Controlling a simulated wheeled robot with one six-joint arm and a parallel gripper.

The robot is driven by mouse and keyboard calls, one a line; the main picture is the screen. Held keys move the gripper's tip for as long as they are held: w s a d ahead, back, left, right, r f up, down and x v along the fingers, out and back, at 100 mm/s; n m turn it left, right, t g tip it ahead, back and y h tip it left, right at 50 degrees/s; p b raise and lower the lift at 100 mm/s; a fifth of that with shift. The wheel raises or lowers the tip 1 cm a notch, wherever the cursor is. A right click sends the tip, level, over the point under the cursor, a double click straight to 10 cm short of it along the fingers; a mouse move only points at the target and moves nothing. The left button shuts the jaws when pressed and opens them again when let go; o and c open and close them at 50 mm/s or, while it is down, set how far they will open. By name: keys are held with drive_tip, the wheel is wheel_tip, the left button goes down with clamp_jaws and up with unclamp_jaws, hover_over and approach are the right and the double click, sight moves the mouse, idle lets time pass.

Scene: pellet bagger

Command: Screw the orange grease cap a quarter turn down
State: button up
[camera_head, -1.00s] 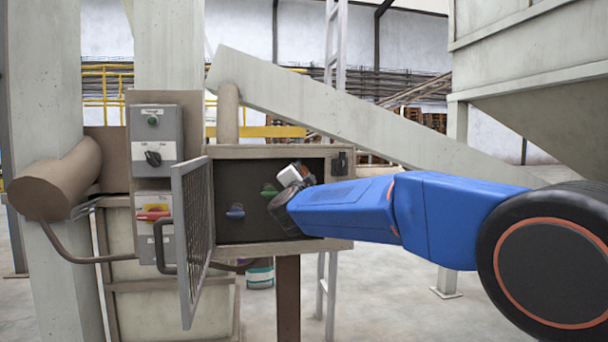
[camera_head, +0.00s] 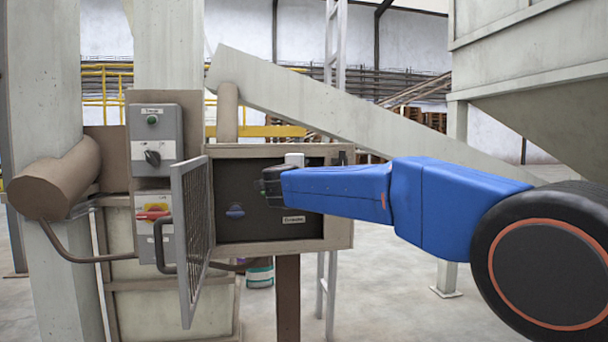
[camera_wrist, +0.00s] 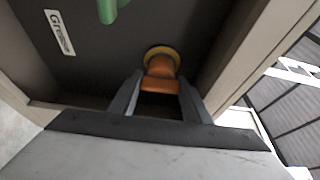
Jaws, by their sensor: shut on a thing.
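The orange grease cap (camera_wrist: 161,72) sits on a yellow ring at the dark back panel of an open box, near a side wall in the wrist view. My gripper (camera_wrist: 160,90) has one finger on each side of the cap and is shut on it. In the head view my gripper (camera_head: 268,186) reaches into the box from the right, and it hides the cap there. A white label reading "Grease" (camera_wrist: 60,32) is on the panel in the wrist view.
A green knob (camera_wrist: 108,10) is near the cap on the panel. A blue knob (camera_head: 235,211) is at the panel's left. The open mesh door (camera_head: 192,240) stands at the box's left, beside grey switch boxes (camera_head: 153,135). The box's frame (camera_head: 340,230) borders the opening closely.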

drive_tip(key=shift+f, duration=0.1)
idle(0.3)
drive_tip(key=o, duration=1)
drive_tip(key=shift+o, duration=0.2)
drive_tip(key=shift+s, duration=0.1)
